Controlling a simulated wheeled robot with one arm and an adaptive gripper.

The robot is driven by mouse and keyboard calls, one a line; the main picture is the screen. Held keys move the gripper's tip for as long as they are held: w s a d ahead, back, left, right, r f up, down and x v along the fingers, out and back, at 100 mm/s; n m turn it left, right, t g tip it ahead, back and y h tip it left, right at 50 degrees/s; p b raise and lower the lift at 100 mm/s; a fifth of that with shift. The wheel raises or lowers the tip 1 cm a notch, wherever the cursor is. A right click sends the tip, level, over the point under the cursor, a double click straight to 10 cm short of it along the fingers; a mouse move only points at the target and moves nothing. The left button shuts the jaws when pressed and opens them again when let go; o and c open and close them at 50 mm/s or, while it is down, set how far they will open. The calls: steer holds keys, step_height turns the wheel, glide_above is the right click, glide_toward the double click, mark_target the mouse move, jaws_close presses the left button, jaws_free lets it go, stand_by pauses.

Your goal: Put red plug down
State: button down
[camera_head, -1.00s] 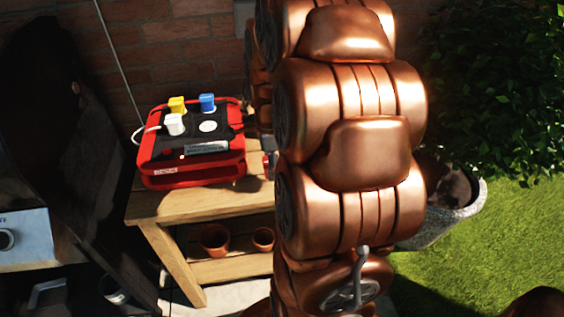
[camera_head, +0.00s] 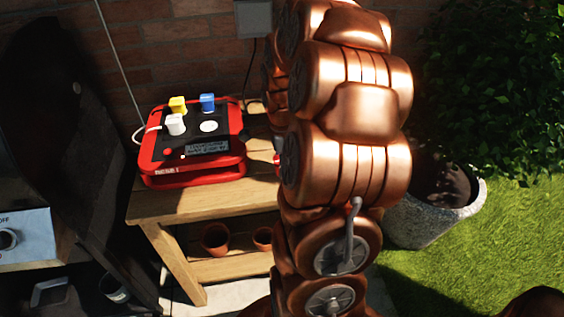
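The red and black socket box (camera_head: 165,180) stands on the wooden table. A yellow plug (camera_head: 178,104), a blue plug (camera_head: 207,103) and a white plug (camera_head: 175,125) sit upright on its top. A round white socket (camera_head: 209,126) on the box is bare. A small red piece (camera_head: 277,159) shows at the left edge of my copper arm, right of the box; it may be the red plug, but most of it is hidden. My gripper is hidden behind the arm, so I cannot see whether it holds anything.
The wooden table (camera_head: 155,208) has a bare strip in front of the box. Clay pots (camera_head: 215,239) stand on its lower shelf. A dark grill-like unit (camera_head: 70,130) is at the left. A stone planter (camera_head: 430,222) stands on grass at the right. A brick wall is behind.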

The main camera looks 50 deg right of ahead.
steer(key=shift+f+b, duration=0.45)
steer(key=shift+f, duration=0.15)
steer(key=c, duration=0.5)
jaws_free()
steer(key=shift+c, duration=0.2)
